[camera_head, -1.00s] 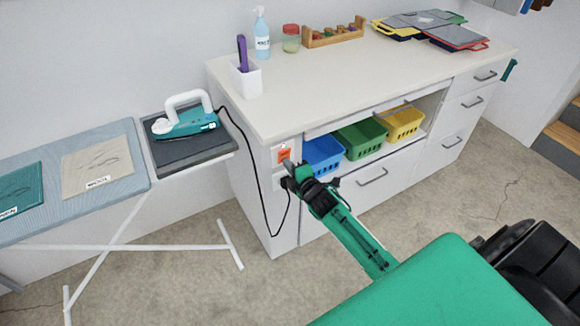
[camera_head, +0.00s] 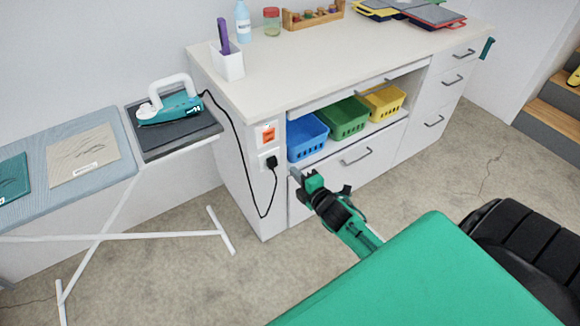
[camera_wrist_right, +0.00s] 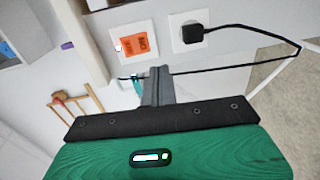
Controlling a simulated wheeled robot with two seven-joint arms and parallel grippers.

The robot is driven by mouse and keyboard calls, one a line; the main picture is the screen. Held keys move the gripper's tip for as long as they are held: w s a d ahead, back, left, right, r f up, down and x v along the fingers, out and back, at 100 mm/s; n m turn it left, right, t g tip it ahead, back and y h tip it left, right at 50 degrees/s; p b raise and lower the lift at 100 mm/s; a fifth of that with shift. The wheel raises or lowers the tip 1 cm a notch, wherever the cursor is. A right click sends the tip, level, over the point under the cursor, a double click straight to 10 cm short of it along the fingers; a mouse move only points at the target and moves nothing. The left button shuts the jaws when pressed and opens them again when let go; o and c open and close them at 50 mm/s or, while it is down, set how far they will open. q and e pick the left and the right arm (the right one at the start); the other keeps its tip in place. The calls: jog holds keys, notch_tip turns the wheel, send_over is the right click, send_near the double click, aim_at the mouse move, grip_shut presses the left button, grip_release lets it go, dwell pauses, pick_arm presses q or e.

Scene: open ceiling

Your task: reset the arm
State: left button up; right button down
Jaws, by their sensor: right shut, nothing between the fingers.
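My right gripper (camera_head: 297,176) is shut and empty, in front of the cabinet's left end in the head view. Its closed fingers (camera_wrist_right: 157,86) also show in the right wrist view. They are apart from the black plug (camera_head: 271,162), which sits in a white wall-type socket on the cabinet side. The plug (camera_wrist_right: 193,33) and the orange switch (camera_wrist_right: 135,44) beside it show in the wrist view. In the head view the orange switch (camera_head: 268,134) is above the plug. My left gripper is not in view.
A teal iron (camera_head: 168,106) stands on a dark rest at the ironing board's (camera_head: 110,170) end. Its black cord (camera_head: 241,150) hangs down to the plug. Blue (camera_head: 306,138), green (camera_head: 345,120) and yellow (camera_head: 383,102) baskets sit in the cabinet's open shelf. Floor in front is clear.

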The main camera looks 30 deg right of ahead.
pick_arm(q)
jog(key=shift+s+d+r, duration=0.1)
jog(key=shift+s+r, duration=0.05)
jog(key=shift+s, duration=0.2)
pick_arm(e)
jog(key=shift+s, duration=0.55)
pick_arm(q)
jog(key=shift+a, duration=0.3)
